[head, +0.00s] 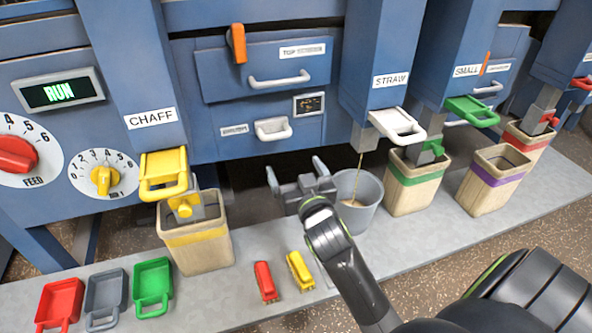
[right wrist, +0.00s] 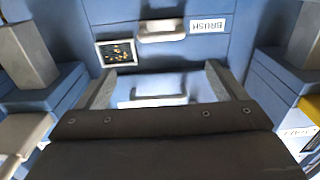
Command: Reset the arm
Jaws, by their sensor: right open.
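My right gripper (head: 296,172) is open and empty in the head view. It hangs in front of the machine, to the left of and beside a grey bucket (head: 368,189) under the STRAW spout (head: 366,137). A thin stream falls from that spout into the bucket. In the right wrist view the open fingers (right wrist: 157,85) have nothing between them, with the blue machine front behind. My right arm (head: 345,265) reaches up from the bottom of the head view. My left gripper does not show.
A yellow-banded bin (head: 196,246) stands under CHAFF; green-banded (head: 416,185) and purple-banded (head: 491,182) bins stand right. Red (head: 265,282) and yellow (head: 300,270) clips lie on the grey ledge. Red (head: 60,302), grey (head: 105,297) and green (head: 152,282) scoops lie left.

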